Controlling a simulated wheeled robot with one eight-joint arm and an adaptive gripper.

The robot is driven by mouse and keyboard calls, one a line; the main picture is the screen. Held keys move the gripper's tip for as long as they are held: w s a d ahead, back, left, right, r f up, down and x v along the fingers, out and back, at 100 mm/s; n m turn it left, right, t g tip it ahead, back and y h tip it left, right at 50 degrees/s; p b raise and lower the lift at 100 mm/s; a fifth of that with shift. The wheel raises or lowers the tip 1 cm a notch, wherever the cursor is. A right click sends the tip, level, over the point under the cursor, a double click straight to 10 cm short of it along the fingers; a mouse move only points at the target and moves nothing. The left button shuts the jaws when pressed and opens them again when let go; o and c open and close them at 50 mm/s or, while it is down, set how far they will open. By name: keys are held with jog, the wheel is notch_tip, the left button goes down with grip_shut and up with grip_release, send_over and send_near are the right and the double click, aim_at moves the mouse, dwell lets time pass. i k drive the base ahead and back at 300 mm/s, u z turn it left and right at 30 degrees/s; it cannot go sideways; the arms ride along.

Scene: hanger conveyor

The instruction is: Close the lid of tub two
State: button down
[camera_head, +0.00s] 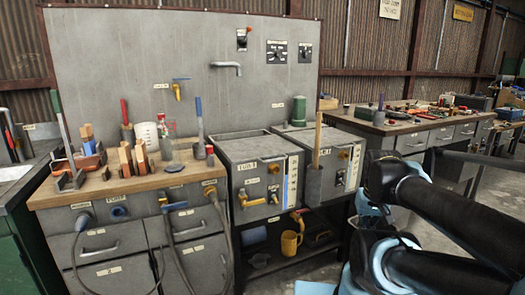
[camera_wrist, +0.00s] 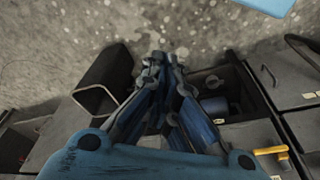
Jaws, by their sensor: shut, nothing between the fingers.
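Two grey metal tubs stand side by side in the head view. The left tub (camera_head: 258,183), marked as tub 1, has a flat grey top (camera_head: 250,148). The right tub (camera_head: 345,160) has a label partly hidden by a wooden handle, so its number is not clear; I take it as tub two. Its grey top (camera_head: 300,134) looks flat, but I cannot tell how its lid stands. My gripper (camera_wrist: 161,62) is shut and empty in the wrist view, over bare floor and apart from the tubs. In the head view its fingers cannot be made out beside my dark arm.
A workbench (camera_head: 130,193) with tools and hoses stands left of the tubs. A second bench (camera_head: 405,130) stands behind to the right. A dark hollow box (camera_wrist: 104,80) is left of my fingers in the wrist view.

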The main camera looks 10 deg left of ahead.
aim_at(258, 147)
jog(key=k, duration=1)
jog(key=z, duration=0.35)
jog(key=i, duration=1.65)
jog(key=u, duration=0.45)
